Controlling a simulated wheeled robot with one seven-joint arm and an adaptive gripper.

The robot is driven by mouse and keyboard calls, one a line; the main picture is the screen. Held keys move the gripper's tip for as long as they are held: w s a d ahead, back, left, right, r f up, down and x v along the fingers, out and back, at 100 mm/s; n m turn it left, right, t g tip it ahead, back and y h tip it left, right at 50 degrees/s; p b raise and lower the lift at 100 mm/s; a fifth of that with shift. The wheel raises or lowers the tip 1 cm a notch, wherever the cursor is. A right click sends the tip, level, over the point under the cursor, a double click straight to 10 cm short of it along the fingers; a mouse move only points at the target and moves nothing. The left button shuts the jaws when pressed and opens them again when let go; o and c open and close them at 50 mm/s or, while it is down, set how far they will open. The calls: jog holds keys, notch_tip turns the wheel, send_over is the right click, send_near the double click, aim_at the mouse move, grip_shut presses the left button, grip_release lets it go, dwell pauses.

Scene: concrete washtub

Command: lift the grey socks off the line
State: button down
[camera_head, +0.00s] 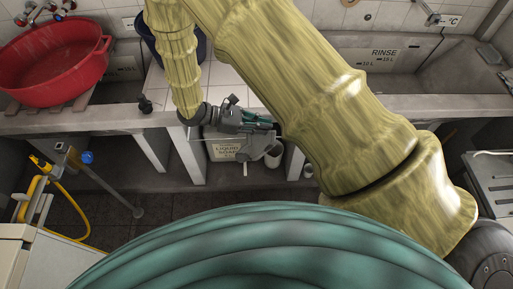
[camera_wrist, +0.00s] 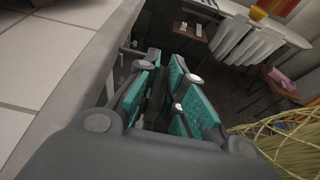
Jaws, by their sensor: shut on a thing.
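My gripper (camera_head: 264,124) is in front of the washtub's front edge in the head view, with teal pads on its fingers. It is shut on a grey cloth thing that hangs just below it, which I take to be the grey socks (camera_head: 262,147). A thin pale line seems to run near the fingers; whether the socks still touch it is unclear. In the wrist view the gripper (camera_wrist: 180,92) fills the middle, and its fingers hide most of what is between them.
A red basin (camera_head: 50,62) stands at the left of the concrete washtub (camera_head: 420,107). A soap box (camera_head: 225,152) is under the ledge behind the gripper. A yellow hose (camera_head: 33,205) is at left. Pale cloths (camera_wrist: 258,45) hang farther off in the wrist view.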

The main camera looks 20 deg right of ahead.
jog(key=shift+w+r+p, duration=0.1)
jog(key=shift+r+p, duration=1.2)
jog(key=shift+r, duration=0.3)
dwell(1.0)
jog(key=shift+r+p, duration=0.3)
jog(key=shift+r, duration=0.15)
jog(key=shift+r+p, duration=1.4)
jog(key=shift+r, duration=0.65)
jog(key=shift+r+p, duration=0.6)
jog(key=shift+r, duration=0.2)
jog(key=s+a+p, duration=0.1)
jog(key=s, duration=0.5)
jog(key=shift+s+a, duration=0.35)
jog(key=shift+a, duration=0.05)
jog(key=shift+s, duration=0.1)
